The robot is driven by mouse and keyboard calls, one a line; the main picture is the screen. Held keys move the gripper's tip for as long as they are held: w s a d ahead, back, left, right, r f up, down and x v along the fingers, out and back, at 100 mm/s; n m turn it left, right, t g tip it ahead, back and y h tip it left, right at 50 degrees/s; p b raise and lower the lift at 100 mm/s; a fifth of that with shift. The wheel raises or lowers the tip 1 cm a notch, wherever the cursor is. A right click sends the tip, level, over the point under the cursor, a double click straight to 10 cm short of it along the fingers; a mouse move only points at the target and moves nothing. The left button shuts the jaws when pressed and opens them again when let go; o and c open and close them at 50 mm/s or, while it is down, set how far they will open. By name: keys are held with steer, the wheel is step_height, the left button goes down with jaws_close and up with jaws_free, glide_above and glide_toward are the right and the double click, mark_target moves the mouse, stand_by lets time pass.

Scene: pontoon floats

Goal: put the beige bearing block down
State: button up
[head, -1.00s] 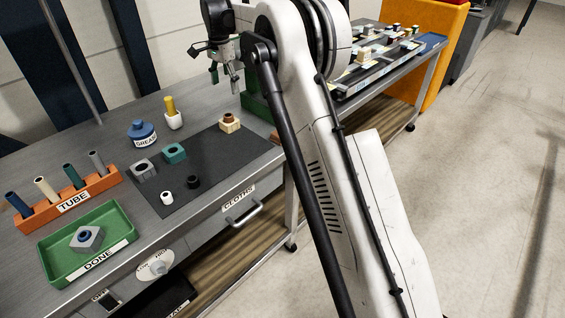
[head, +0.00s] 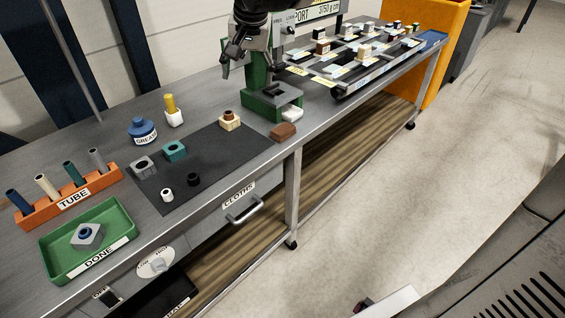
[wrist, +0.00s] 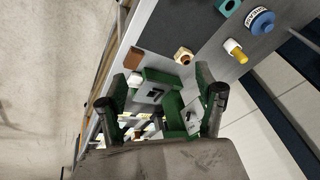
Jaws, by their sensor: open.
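The beige bearing block (head: 230,121), with a brown round piece on top, sits upright at the far right corner of the dark mat (head: 215,160). It also shows in the wrist view (wrist: 184,56), beyond the fingertips and apart from them. My gripper (head: 240,62) is open and empty, raised above the bench near the green press (head: 262,100). In the wrist view its two fingers (wrist: 163,85) are spread wide, with parts of the green press between and below them.
The mat also holds a grey block (head: 143,167), a teal block (head: 174,151) and small white and black rings. A green DONE tray (head: 60,268), an orange tube rack (head: 75,200), a grease pot (head: 142,131) and a brown piece (head: 283,131) stand around it.

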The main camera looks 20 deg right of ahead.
steer(key=s+f+n+t, duration=0.1)
steer(key=s+f, duration=0.4)
steer(key=s, duration=0.7)
steer(key=s+f+n+t, duration=0.2)
steer(key=s+f+n, duration=0.2)
steer(key=s, duration=0.9)
step_height(320, 180, down, 2)
steer(key=shift+n, duration=0.3)
steer(key=shift+f, duration=0.1)
steer(key=shift+f+b, duration=0.2)
steer(key=shift+b, duration=0.1)
steer(key=shift+c, duration=0.4)
